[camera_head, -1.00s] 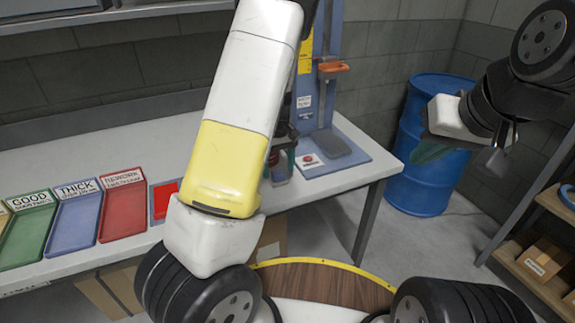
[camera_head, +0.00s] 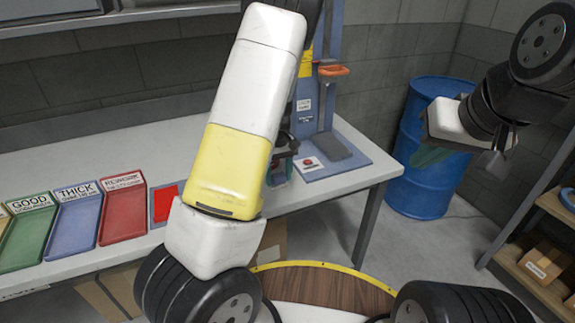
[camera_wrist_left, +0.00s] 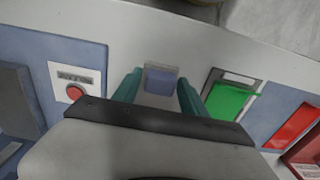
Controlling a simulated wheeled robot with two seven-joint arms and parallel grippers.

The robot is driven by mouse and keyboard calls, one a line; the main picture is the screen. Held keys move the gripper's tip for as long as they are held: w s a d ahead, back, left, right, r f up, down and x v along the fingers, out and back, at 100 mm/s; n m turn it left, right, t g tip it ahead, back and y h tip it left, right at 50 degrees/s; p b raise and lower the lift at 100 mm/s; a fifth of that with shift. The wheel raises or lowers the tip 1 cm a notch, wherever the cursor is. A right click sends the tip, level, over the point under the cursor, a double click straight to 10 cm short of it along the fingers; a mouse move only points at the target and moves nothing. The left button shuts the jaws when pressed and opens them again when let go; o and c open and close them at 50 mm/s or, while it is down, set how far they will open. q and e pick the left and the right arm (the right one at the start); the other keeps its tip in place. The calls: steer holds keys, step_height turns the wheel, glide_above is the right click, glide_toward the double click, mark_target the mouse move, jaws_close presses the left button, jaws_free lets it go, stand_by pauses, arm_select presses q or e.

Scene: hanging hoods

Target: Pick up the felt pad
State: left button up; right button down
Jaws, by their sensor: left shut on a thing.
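My left gripper (camera_wrist_left: 160,92) is over the bench, with its two teal fingers shut on a small blue-grey block, which I take to be the felt pad (camera_wrist_left: 161,82). The pad sits between the fingers in the left wrist view. In the head view my left forearm hides the pad and most of this gripper; only part of the gripper (camera_head: 281,168) shows past the arm. My right gripper (camera_head: 434,156) hangs in front of the blue barrel at the right, and its opening is not clear.
A blue test stand (camera_head: 330,155) is on the bench (camera_head: 365,178) at the right. Green (camera_head: 30,235), blue (camera_head: 75,225) and red (camera_head: 123,212) trays stand at the left, beside a red patch (camera_head: 165,203). A blue barrel (camera_head: 415,185) and a shelf (camera_head: 540,235) are at the right.

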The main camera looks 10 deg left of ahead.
mark_target(279, 174)
arm_select(q)
steer(key=shift+r, duration=0.6)
step_height(279, 174, up, 2)
steer(key=shift+w+r, duration=0.1)
steer(key=shift+r, duration=0.1)
steer(key=s+d+r, duration=0.1)
steer(key=s+d, duration=0.1)
steer(key=s, duration=1.4)
steer(key=shift+d+r, duration=0.15)
steer(key=shift+d, duration=0.2)
